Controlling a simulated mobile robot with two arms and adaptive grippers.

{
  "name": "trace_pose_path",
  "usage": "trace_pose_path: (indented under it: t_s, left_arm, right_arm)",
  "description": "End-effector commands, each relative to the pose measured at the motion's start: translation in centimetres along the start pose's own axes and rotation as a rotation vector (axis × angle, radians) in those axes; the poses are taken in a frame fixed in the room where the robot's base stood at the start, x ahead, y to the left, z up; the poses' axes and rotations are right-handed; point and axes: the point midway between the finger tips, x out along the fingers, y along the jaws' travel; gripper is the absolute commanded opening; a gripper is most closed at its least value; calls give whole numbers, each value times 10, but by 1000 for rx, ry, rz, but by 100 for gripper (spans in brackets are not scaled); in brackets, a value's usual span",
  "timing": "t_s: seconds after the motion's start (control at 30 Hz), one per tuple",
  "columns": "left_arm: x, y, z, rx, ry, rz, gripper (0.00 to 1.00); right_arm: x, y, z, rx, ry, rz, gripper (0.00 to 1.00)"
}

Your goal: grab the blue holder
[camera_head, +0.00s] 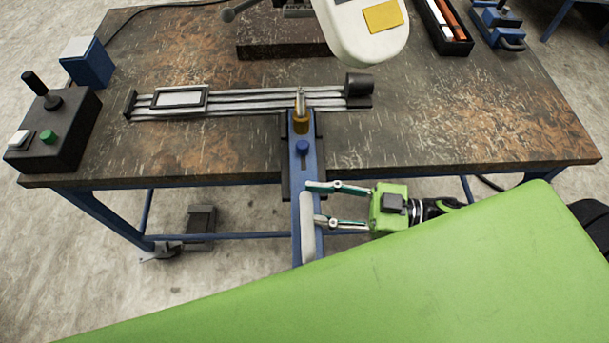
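The blue holder (305,165) is a long, narrow blue bar with a blue knob and a brass fitting on top. My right gripper (314,205) is at the bar's right side, beyond the table's front edge. Its two fingers are spread apart and point left, and nothing is visible between them. The fingertips overlap the bar's right edge in the picture; I cannot tell whether they touch it. My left gripper is not in view.
The worn brown table (440,125) carries a railed slide (235,98) behind the holder. A white microscope head (362,35) hangs above the back. A black control box (55,130) and a blue box (87,62) stand left. The table's front right is clear.

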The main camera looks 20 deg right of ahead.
Motion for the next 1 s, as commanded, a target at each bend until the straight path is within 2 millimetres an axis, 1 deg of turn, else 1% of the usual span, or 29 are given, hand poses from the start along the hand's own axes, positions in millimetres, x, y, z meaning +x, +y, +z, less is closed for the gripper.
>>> trace_pose_path:
  t_s: [0.03,0.1,0.2,0.43,0.47,0.5,0.6,1.0]
  left_arm:
    - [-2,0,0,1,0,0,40]
    - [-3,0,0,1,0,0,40]
    - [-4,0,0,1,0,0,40]
    - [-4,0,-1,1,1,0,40]
    - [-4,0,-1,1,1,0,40]
    - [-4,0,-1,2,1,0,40]
    - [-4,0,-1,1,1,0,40]
    - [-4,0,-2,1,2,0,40]
  right_arm:
    - [8,1,-3,-2,4,0,36]
    - [15,1,-2,-2,3,1,36]
    - [22,0,-1,0,2,0,36]
    - [23,0,0,0,-1,0,36]
    - [23,0,0,0,-1,0,34]
    - [23,0,0,0,0,0,23]
    - [22,0,0,0,0,0,0]
    - [23,0,-4,-4,5,-2,0]
